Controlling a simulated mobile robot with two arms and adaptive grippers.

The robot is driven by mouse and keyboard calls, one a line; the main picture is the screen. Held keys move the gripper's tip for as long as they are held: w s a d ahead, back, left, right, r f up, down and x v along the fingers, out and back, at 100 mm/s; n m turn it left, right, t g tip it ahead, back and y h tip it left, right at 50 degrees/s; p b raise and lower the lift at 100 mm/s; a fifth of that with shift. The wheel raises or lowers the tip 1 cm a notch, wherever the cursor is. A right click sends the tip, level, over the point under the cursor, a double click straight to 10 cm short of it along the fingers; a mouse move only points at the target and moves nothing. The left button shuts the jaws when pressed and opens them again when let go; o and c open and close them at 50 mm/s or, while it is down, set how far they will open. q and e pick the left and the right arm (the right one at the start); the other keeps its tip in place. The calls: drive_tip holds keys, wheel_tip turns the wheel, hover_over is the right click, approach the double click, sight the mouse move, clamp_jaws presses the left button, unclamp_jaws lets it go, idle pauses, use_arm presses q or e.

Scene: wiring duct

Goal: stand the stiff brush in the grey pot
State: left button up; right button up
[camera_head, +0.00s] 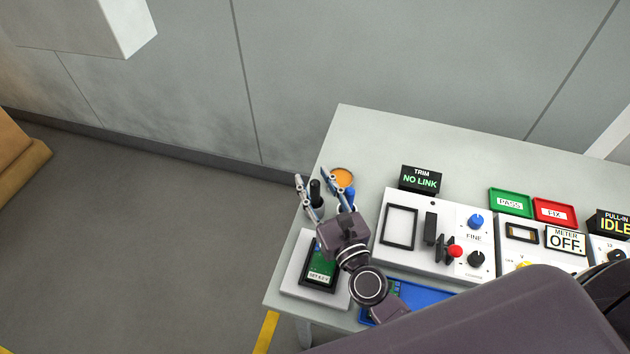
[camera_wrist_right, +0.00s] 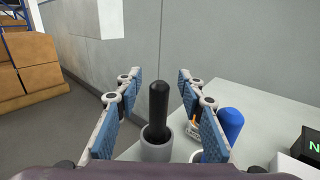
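The grey pot (camera_wrist_right: 158,148) stands on the bench near its left edge; it also shows in the head view (camera_head: 316,211). A black handle (camera_wrist_right: 158,104), apparently that of the stiff brush, stands upright with its lower end inside the pot; it also shows in the head view (camera_head: 315,192). Any bristles are hidden. My right gripper (camera_head: 313,180) is open, with one finger on each side of the handle. In the wrist view its fingers (camera_wrist_right: 158,78) show gaps to the handle on both sides. My left gripper is not in view.
A blue object (camera_wrist_right: 230,123) stands right of the pot, close to the right finger. An orange round item (camera_head: 342,178) is behind it. A white board with a green device (camera_head: 320,268) lies in front. Control panels (camera_head: 430,240) and small trays fill the right side.

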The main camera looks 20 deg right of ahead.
drive_tip(key=shift+s+f, duration=0.1)
drive_tip(key=shift+s, duration=0.15)
drive_tip(key=s, duration=0.7)
drive_tip(key=s+d, duration=0.1)
drive_tip(key=s, duration=0.3)
drive_tip(key=shift+s, duration=0.3)
